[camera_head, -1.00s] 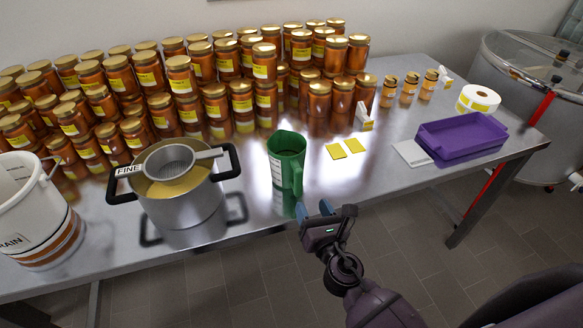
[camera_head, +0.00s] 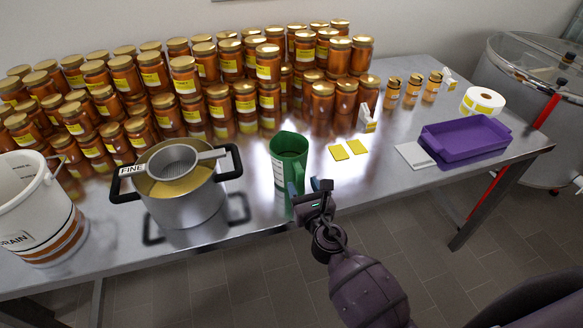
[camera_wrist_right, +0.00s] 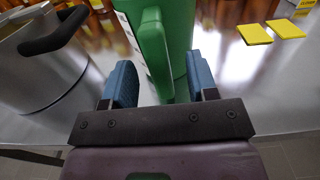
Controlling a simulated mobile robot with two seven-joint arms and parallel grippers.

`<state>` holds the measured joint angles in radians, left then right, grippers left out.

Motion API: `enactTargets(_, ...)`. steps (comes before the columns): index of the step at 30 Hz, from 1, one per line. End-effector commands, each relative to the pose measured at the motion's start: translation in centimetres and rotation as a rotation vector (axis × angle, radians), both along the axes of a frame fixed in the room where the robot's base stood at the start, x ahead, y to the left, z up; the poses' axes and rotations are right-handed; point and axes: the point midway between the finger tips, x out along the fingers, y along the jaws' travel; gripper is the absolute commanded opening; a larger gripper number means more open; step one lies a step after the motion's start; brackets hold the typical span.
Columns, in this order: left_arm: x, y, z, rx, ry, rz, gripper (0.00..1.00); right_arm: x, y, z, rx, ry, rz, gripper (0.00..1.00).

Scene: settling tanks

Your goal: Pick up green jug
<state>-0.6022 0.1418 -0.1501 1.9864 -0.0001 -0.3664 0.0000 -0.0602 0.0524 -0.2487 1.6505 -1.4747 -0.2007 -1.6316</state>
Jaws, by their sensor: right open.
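The green jug (camera_head: 287,153) stands upright on the metal table, right of the steel pot, with its handle toward the table's front edge. My right gripper (camera_head: 310,188) is at the front edge, just in front of the handle. In the right wrist view the open jaws (camera_wrist_right: 162,88) point at the jug (camera_wrist_right: 178,40), and the lower part of its handle lies between the blue fingers, nearer the right one. I cannot tell whether a finger touches it. My left gripper is not in view.
A steel pot (camera_head: 185,205) with a sieve on top stands left of the jug, beside a white bucket (camera_head: 35,215). Many honey jars (camera_head: 215,110) stand behind. Yellow labels (camera_head: 338,153) and a purple tray (camera_head: 465,139) lie to the right.

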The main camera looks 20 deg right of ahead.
Motion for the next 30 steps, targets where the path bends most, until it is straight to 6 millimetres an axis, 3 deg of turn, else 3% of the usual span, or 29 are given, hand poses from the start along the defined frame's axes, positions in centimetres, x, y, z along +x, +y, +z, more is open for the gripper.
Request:
enactTargets(6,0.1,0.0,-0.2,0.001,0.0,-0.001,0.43,2.7,0.2,-0.1,0.001,-0.001,0.0,0.53)
enactTargets(16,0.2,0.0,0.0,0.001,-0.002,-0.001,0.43,3.2,0.2,-0.1,0.001,0.0,0.001,0.53)
enactTargets(26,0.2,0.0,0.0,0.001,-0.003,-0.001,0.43,3.2,0.2,-0.1,0.001,0.0,0.001,0.03)
enactTargets(30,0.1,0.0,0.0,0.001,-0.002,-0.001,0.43,3.2,0.2,-0.1,0.001,-0.001,0.001,0.0)
